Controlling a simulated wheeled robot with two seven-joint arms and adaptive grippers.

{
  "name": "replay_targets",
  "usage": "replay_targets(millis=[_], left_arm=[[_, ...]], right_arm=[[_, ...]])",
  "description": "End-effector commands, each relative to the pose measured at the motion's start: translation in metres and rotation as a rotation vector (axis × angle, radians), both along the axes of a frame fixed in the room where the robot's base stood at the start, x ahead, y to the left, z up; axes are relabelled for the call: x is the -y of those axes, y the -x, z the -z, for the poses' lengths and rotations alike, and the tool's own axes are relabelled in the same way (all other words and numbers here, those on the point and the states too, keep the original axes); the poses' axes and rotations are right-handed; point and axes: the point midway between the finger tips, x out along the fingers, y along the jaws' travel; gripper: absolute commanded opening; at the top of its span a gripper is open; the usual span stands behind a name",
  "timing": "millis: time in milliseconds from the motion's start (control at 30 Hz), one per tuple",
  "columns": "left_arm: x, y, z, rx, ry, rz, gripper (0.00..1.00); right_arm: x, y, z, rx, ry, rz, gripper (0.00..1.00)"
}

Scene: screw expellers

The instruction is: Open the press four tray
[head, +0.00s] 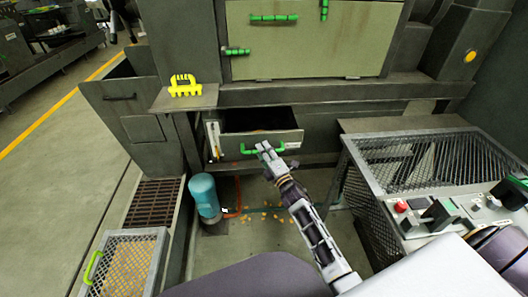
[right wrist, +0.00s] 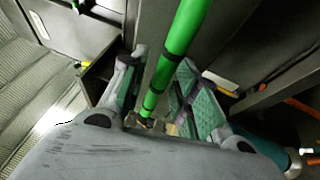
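The press tray (head: 283,140) is a grey drawer low in the press's front. It stands partly pulled out, with its dark inside showing at the top. A green bar handle (head: 246,150) is on its front. My right gripper (head: 265,150) is at this handle, in front of the tray. In the right wrist view the green handle (right wrist: 181,40) runs between the two fingers of my right gripper (right wrist: 160,82). The fingers stand apart on either side of the bar, and a gap shows beside it. My left gripper is not in view.
Above is a large panel (head: 300,50) with green handles. A yellow comb-like piece (head: 185,86) lies on a ledge. A blue cylinder (head: 204,196) stands at the lower left. A mesh-sided bin (head: 365,205) and control panel (head: 430,215) flank my arm on the right.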

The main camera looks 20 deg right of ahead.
Motion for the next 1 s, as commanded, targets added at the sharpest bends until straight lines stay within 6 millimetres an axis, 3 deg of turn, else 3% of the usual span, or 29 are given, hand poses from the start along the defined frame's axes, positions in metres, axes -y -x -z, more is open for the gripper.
replay_targets(millis=[533,1000], left_arm=[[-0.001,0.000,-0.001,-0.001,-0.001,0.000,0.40],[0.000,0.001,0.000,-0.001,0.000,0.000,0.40]], right_arm=[[0.001,0.006,0.001,0.000,0.000,0.000,0.35],[0.005,0.043,0.008,-0.001,-0.001,0.001,0.35]])
